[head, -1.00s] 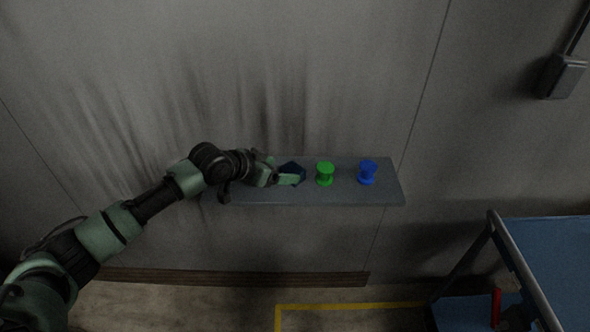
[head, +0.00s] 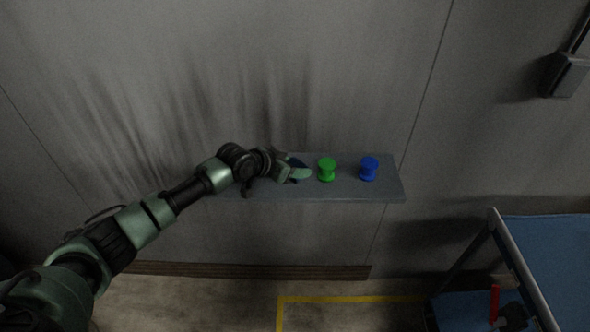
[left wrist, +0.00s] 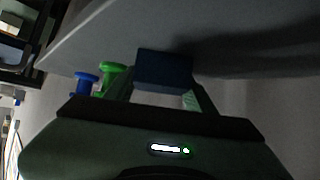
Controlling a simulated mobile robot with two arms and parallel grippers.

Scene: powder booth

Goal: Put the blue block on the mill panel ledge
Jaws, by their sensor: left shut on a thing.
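The blue block (left wrist: 164,70) is dark blue and sits between the fingers of my left gripper in the left wrist view. In the head view my left gripper (head: 298,170) is shut on the block (head: 296,162), whose dark top shows just behind the fingers. The gripper is over the left part of the grey wall ledge (head: 350,190). I cannot tell whether the block touches the ledge. My right gripper is not in view.
A green spool (head: 326,169) stands on the ledge just right of my left gripper. A blue spool (head: 369,168) stands further right. A blue-topped cart (head: 550,250) is at the lower right. A grey box (head: 563,75) is on the wall.

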